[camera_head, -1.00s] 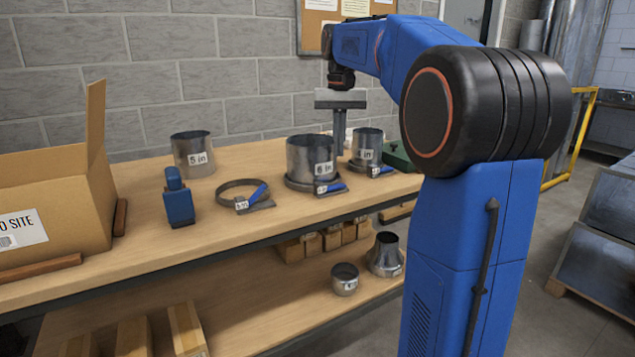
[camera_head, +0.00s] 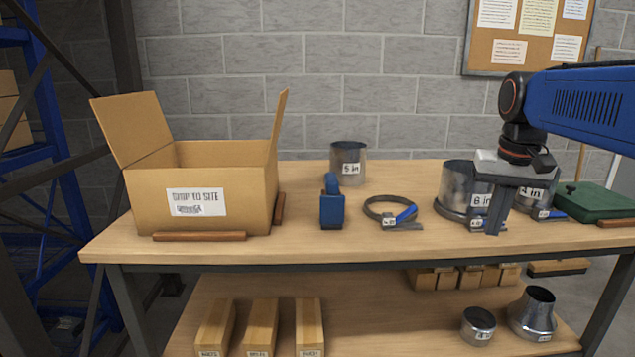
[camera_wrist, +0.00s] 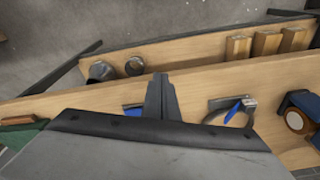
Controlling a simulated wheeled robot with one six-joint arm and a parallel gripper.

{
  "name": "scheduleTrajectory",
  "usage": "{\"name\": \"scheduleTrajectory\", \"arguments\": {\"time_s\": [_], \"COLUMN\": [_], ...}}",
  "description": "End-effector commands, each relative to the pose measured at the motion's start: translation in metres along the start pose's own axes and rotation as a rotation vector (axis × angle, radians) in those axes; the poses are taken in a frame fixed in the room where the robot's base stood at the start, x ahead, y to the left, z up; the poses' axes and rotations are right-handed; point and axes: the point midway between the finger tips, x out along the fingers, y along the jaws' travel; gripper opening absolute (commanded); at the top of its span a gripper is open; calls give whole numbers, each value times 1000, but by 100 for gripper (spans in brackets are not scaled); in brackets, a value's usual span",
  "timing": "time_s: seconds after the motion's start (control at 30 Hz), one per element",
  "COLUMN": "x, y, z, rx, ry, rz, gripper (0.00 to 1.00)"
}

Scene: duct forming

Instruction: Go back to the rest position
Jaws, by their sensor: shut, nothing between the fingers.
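My gripper (camera_head: 497,208) is at the right in the head view, pointing down in front of the 6 in duct (camera_head: 457,187) and partly hiding it. Its fingers are shut with nothing between them. In the wrist view the shut fingers (camera_wrist: 160,98) show at the middle, above the workbench. A clamp ring with a blue handle (camera_head: 393,212) lies left of the gripper, apart from it; it also shows in the wrist view (camera_wrist: 233,108). The 4 in duct (camera_head: 535,193) stands behind and right of the gripper.
An open cardboard box (camera_head: 150,205) stands on the workbench (camera_head: 290,246) at left. A 5 in duct (camera_head: 348,163) and a blue tool (camera_head: 332,205) stand mid-bench. A green case (camera_head: 595,200) is at right. The lower shelf (camera_head: 390,315) holds wooden blocks and metal fittings.

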Motion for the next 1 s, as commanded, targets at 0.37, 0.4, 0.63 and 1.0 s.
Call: {"name": "scheduleTrajectory", "arguments": {"time_s": [0.37,0.4,0.63,1.0], "x": [57,64,111,150], "y": [-14,-15,-15,-13], "z": [114,126,187,227], "rx": [-142,-158,-239,-296], "ry": [119,131,201,251], "rz": [-30,-33,-52,-66], "gripper": [0,0,0,0]}}
